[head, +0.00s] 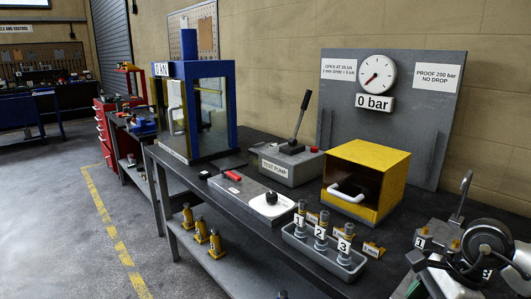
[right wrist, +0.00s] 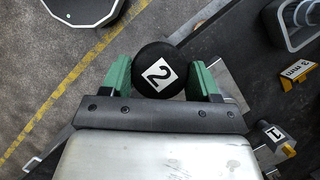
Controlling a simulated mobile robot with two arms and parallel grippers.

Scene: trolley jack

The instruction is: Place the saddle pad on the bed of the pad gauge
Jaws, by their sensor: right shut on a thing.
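My right gripper (right wrist: 160,75) has green fingers shut on a round black pad labelled 2 (right wrist: 155,68), which I take to be the saddle pad. In the head view the right gripper is at the bottom right, partly hidden by my own wrist, and a 2 label shows there. A low grey device (head: 240,190) with a red handle, a white rounded end and a black knob lies mid-bench. It may be the pad gauge, but I cannot tell for sure. The held pad is well to the right of it. My left gripper is not in view.
A grey tray (head: 296,238) of numbered cylinders stands at the bench's front edge. A yellow box (head: 366,180), a test pump (head: 290,163) and a blue press (head: 196,105) stand behind. A block labelled 1 (head: 420,242) and a yellow tag (head: 373,249) are near the gripper.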

